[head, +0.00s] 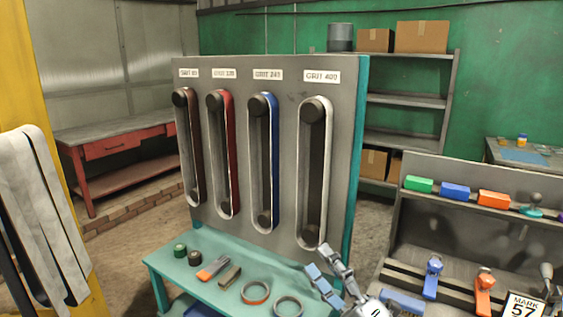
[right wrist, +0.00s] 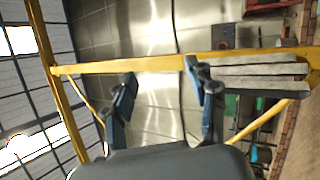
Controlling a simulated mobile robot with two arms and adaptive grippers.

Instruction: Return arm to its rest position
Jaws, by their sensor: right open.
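My right gripper (head: 329,275) is at the lower middle of the head view, in front of the right end of the teal bench. Its blue-padded fingers stand apart with nothing between them. In the right wrist view the same gripper (right wrist: 165,105) is open and empty, facing a yellow frame (right wrist: 130,63) and a shiny metal wall. My left gripper is not in view.
A grey panel (head: 280,85) with several grit belts stands behind the teal bench (head: 225,255). Rings and small blocks lie on the bench. A grey rack (head: 450,225) with coloured blocks is close on the right. Pale belts (head: 45,205) hang at the left.

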